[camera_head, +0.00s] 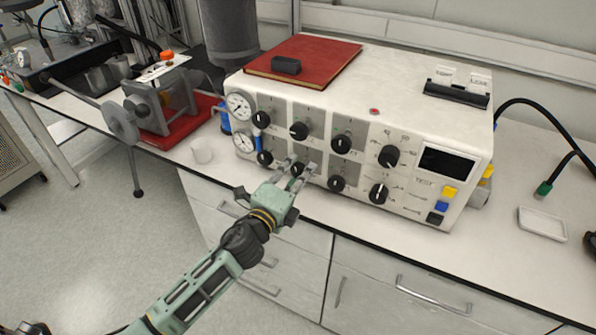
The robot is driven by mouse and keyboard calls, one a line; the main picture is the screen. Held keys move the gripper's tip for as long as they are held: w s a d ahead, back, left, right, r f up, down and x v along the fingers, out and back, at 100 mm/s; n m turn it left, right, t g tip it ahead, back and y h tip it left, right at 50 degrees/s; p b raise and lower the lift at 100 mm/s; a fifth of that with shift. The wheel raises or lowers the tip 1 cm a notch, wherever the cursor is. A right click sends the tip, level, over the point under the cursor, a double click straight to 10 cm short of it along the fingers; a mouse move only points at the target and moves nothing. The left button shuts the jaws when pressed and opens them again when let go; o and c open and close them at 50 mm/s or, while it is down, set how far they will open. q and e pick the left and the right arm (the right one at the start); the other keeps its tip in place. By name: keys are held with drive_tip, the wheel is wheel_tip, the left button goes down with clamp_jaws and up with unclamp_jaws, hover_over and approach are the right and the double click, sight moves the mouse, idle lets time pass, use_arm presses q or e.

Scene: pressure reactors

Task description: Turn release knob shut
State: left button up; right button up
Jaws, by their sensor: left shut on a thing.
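A white control box (408,92) with several black knobs, two gauges and a dark display stands on the bench. My left gripper (297,168) reaches the lower row of its front panel. Its fingers are closed around a black knob (296,170), the second from the left in that row, which they partly hide. The knob's pointer angle cannot be made out. Other black knobs sit beside it, at the lower left (265,157) and to the right (337,183). The labels are too small to tell which is the release knob. My right gripper is not in view.
A red book (318,58) with a small black block lies on the box. A white tray (542,223) lies at the right. Drawers (262,245) are below.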

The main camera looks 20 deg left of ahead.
use_arm(q)
drive_tip(key=shift+s+f+m, duration=0.1)
drive_tip(key=shift+f+m, duration=0.2)
drive_tip(key=shift+m, duration=0.5)
drive_tip(key=shift+f+m, duration=0.25)
drive_tip(key=shift+m, duration=0.55)
drive_tip(key=o, duration=1)
drive_tip(key=shift+a, duration=0.1)
drive_tip(key=shift+r, duration=0.1)
drive_tip(key=shift+r, duration=0.15)
drive_tip(key=s, duration=0.4)
drive_tip(key=s+a, duration=0.1)
drive_tip(key=s, duration=0.2)
drive_tip(key=s+a, duration=0.1)
drive_tip(key=s, duration=0.3)
drive_tip(key=shift+s+a, duration=0.2)
drive_tip(key=shift+s, duration=0.15)
